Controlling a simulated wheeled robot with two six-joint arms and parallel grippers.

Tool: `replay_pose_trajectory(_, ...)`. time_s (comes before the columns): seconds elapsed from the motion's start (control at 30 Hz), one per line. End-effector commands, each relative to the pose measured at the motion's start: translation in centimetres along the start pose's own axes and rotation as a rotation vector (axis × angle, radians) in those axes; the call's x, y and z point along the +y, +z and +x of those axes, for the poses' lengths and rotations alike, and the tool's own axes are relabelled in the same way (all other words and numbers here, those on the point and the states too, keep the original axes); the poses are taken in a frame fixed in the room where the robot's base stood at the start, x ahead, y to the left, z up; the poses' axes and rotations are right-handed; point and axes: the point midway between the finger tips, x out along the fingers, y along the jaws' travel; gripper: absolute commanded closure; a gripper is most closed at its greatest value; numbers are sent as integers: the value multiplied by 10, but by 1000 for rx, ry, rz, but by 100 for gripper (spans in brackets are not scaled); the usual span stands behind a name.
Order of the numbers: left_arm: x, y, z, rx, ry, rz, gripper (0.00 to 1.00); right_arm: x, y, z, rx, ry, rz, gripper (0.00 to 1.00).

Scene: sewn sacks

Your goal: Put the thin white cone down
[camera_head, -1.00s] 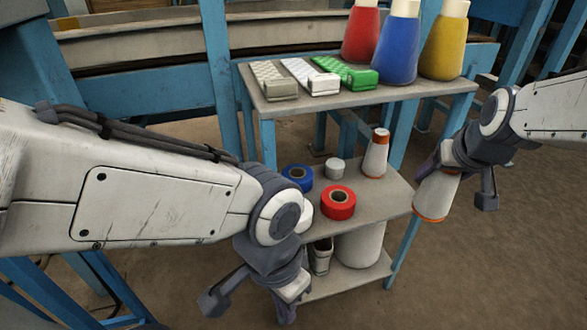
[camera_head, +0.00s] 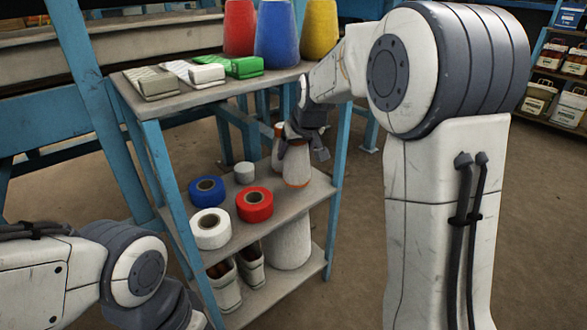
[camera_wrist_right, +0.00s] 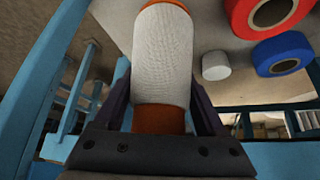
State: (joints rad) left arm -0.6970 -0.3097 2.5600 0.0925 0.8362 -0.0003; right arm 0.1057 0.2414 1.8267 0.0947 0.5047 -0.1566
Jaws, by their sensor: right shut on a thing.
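The thin white cone (camera_head: 297,166) has orange ends and is upright at the right end of the middle shelf (camera_head: 262,224). My right gripper (camera_head: 299,139) is shut on its upper part. In the right wrist view the cone (camera_wrist_right: 162,62) stands between the two dark fingers (camera_wrist_right: 160,108). I cannot tell whether its base touches the shelf. A second white cone (camera_head: 276,150) with orange ends stands just left of it, partly hidden. My left arm shows at the lower left, but its gripper is out of view.
On the middle shelf are a blue roll (camera_head: 207,190), a white roll (camera_head: 211,229), a red roll (camera_head: 254,204) and a small white cylinder (camera_head: 244,172). The top shelf holds flat packs (camera_head: 194,73) and large coloured cones (camera_head: 277,35). A blue post (camera_head: 338,150) stands right of the held cone.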

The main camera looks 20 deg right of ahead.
Motion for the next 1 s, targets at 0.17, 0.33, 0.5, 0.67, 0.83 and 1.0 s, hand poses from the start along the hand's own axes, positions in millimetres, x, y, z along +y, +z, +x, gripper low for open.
replay_pose_trajectory(0.17,-2,1,20,0,0,0,100,-1,14,21,-1,-1,-1,87)
replay_pose_trajectory(0.33,-2,2,33,0,0,0,100,-1,23,35,-1,-1,-1,87)
replay_pose_trajectory(0.5,-2,2,30,0,0,0,100,-1,21,32,0,-1,-1,87)
replay_pose_trajectory(0.67,-2,2,31,1,0,0,100,-1,23,35,0,-1,-1,87)
replay_pose_trajectory(0.83,-2,2,31,1,0,0,100,-1,23,35,0,-1,-1,0)
replay_pose_trajectory(1.0,-2,2,31,0,0,0,100,-1,23,34,0,-1,-1,0)
